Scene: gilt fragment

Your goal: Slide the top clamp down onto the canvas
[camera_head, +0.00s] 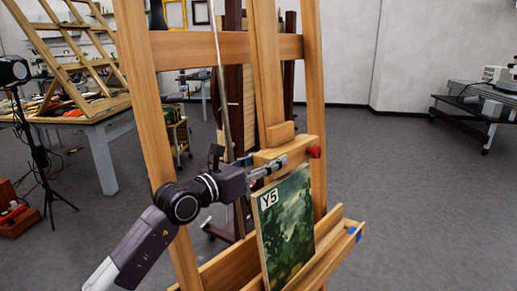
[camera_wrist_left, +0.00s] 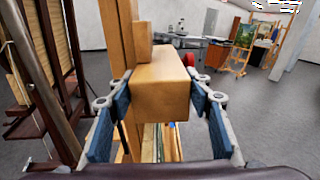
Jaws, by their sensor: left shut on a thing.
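The top clamp (camera_head: 299,146) is a wooden block with a red knob (camera_head: 314,152) on the easel's central mast. The canvas (camera_head: 288,232), a green painting marked Y5, stands upright on the easel's lower ledge, below the clamp. My left gripper (camera_head: 270,169) reaches in from the left and is shut on the clamp. In the left wrist view the clamp block (camera_wrist_left: 160,92) sits between the two blue-padded fingers. My gripper partly hides the space between clamp and canvas in the head view, so I cannot tell whether they touch. My right gripper is not in view.
The wooden easel (camera_head: 140,80) has posts on both sides and a crossbar behind my arm. A worktable (camera_head: 100,130) with tools and a camera tripod (camera_head: 40,150) stand at the left. A dark bench (camera_head: 475,115) stands at the far right. The floor right of the easel is clear.

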